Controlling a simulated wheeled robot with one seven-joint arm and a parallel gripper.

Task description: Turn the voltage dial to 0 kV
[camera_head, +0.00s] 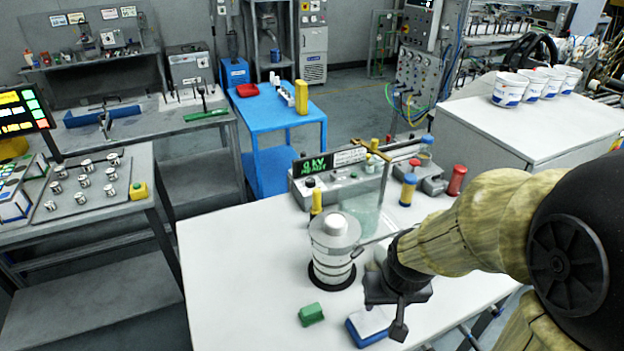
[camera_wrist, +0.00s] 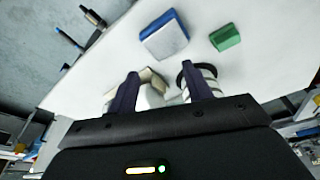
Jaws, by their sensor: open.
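The grey control box (camera_head: 340,190) stands at the back of the white table. Its display (camera_head: 313,166) shows green text that seems to read "0 kV", with a smaller line below too small to read. Small knobs sit on the box, but I cannot tell for sure which is the voltage dial. My gripper (camera_head: 398,318) is in front of the box, over the table's near right part, touching no dial. In the wrist view its two fingers (camera_wrist: 161,92) are apart, pointing toward the table. The control box is not identifiable in the wrist view.
A white ribbed cylinder (camera_head: 334,245) stands on a black ring left of my gripper. A green block (camera_head: 311,314) and a blue-and-white block (camera_head: 368,327) lie near the front. A yellow bottle (camera_head: 408,189) and red bottle (camera_head: 457,180) stand behind. The table's left part is clear.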

